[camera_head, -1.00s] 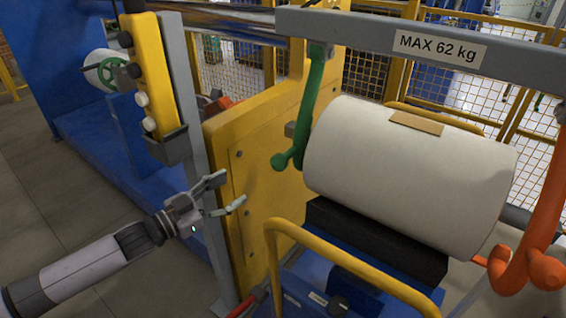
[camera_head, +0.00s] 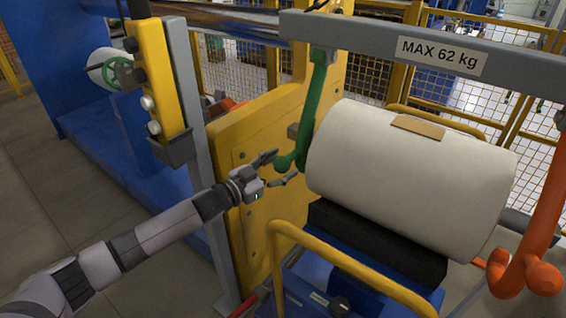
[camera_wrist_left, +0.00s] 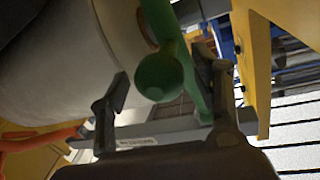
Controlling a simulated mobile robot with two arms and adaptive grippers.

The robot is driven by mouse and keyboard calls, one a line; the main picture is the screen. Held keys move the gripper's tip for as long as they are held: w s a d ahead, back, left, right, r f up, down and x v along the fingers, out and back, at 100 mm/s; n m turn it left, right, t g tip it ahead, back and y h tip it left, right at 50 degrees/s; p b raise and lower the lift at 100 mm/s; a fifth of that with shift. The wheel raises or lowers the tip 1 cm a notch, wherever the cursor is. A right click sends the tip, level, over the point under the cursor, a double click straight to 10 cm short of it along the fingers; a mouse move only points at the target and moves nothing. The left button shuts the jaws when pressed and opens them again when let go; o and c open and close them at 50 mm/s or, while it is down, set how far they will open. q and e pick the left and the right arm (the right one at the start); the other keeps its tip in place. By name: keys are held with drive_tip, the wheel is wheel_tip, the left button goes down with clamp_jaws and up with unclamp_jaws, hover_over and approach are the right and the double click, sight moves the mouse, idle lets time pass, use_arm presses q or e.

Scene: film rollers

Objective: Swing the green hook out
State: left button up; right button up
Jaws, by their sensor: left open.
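The green hook (camera_head: 313,105) hangs from the grey beam (camera_head: 375,38), at the left end of the white roll (camera_head: 400,180). Its knobbed lower end is at the roll's left edge. My left gripper (camera_head: 278,168) is open, with its fingertips close to that lower end in the head view. In the left wrist view the hook's round green knob (camera_wrist_left: 160,75) shows between the two fingers of the gripper (camera_wrist_left: 165,95). I cannot tell whether a finger touches it. My right gripper is not in view.
An orange hook (camera_head: 540,240) hangs at the roll's right end. A yellow plate (camera_head: 262,130) stands behind my left gripper. A yellow rail (camera_head: 340,268) curves in front below the roll. A yellow control box (camera_head: 155,80) is on a post at left.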

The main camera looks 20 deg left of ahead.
use_arm(q)
drive_tip(key=shift+w+d, duration=0.3)
drive_tip(key=shift+w, duration=0.2)
drive_tip(key=shift+c, duration=0.5)
clamp_jaws()
